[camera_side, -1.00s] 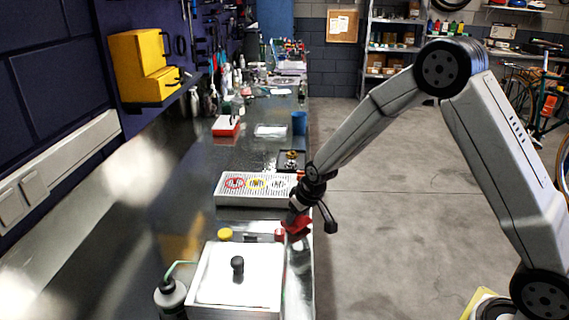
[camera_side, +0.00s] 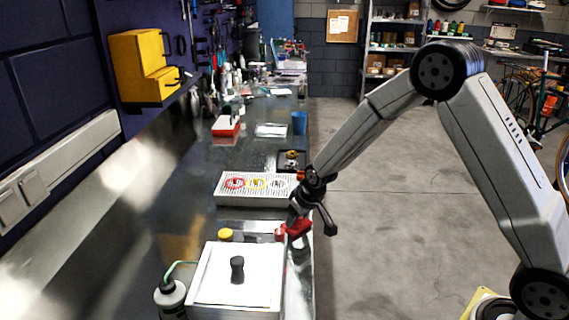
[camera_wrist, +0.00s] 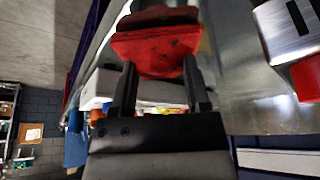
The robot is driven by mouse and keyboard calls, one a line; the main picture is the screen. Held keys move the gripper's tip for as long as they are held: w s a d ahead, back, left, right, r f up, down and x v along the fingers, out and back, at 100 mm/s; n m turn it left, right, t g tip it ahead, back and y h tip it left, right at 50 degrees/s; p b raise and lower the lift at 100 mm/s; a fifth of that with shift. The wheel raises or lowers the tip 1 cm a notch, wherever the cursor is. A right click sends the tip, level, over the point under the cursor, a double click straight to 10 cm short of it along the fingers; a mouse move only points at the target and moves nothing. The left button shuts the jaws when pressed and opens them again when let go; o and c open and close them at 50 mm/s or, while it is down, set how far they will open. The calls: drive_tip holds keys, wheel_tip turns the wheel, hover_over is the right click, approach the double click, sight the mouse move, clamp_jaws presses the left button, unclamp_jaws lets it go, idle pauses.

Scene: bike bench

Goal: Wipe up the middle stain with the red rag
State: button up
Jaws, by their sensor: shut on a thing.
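The red rag (camera_side: 299,228) hangs in my gripper (camera_side: 296,214) by the right edge of the metal bench. In the wrist view the rag (camera_wrist: 157,50) shows bunched between the two black fingertips of my gripper (camera_wrist: 160,70), which is shut on it. A pale perforated tray (camera_side: 224,200) lies just behind and left of my gripper.
A white box with a black knob (camera_side: 237,268) stands in front, with a grey bottle (camera_side: 171,296) at its left. A black tray (camera_side: 292,160) is behind.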

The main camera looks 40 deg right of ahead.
drive_tip(key=shift+f, duration=0.2)
idle(0.3)
drive_tip(key=shift+s+a, duration=0.1)
drive_tip(key=shift+s+a, duration=0.4)
drive_tip(key=shift+s, duration=0.05)
drive_tip(key=shift+w+d, duration=0.1)
idle(0.4)
drive_tip(key=shift+w+d+f, duration=0.1)
drive_tip(key=shift+w+d, duration=0.75)
drive_tip(key=shift+d, duration=0.05)
drive_tip(key=shift+a, duration=0.15)
idle(0.6)
drive_tip(key=shift+s+a, duration=0.85)
drive_tip(key=shift+s, duration=0.05)
idle(0.6)
